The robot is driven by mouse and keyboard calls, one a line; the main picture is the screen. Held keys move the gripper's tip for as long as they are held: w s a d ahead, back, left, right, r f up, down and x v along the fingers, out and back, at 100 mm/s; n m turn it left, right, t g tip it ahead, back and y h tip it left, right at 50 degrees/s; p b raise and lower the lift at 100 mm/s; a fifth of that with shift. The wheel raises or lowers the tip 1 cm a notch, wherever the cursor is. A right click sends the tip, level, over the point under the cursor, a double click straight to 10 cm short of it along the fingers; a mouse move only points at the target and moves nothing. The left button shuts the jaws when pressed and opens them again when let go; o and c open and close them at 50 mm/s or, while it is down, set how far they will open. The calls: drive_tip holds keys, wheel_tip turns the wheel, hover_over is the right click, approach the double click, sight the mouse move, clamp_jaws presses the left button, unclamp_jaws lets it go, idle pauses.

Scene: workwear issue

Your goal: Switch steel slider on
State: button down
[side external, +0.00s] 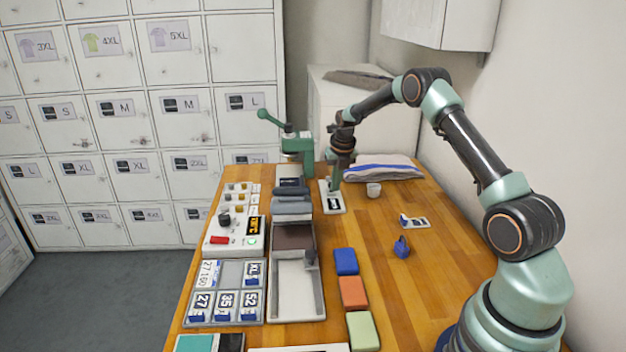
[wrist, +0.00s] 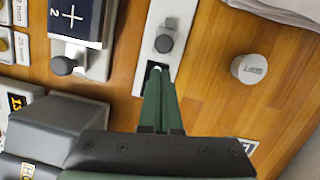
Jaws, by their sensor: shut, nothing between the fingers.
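A pale, narrow switch plate (wrist: 181,12) with a round grey knob (wrist: 164,43) lies on the wooden table in the wrist view; this looks like the steel slider. A dark slot with a small bright spot shows at the plate's near end. My gripper (wrist: 158,75) is shut and empty, its green fingertips over that slot, just below the knob in the picture. I cannot tell whether they touch the plate. In the side external view my gripper (side external: 335,188) points down at the same plate (side external: 334,208), hiding the knob.
A dark plate with a plus sign (wrist: 75,17) and its own knob (wrist: 65,65) stand left. A white cup-like cylinder (wrist: 250,68) stands right. A grey press (side external: 291,203), control box (side external: 222,243) and tray (side external: 320,300) crowd the left side.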

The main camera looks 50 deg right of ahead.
drive_tip(key=shift+w+d+f, duration=0.1)
drive_tip(key=shift+w+d, duration=0.3)
drive_tip(key=shift+w, duration=0.1)
drive_tip(key=shift+w, duration=0.1)
drive_tip(key=shift+w+d, duration=1.05)
drive_tip(key=shift+d, duration=0.05)
drive_tip(key=shift+s+a+r, duration=0.2)
drive_tip(key=shift+s+a, duration=0.4)
drive_tip(key=shift+s, duration=0.15)
drive_tip(key=shift+s+a+r, duration=0.15)
drive_tip(key=shift+s+a, duration=0.4)
drive_tip(key=shift+s, duration=0.2)
drive_tip(key=v, duration=1)
drive_tip(key=shift+a, duration=0.25)
drive_tip(key=shift+s+f, duration=0.1)
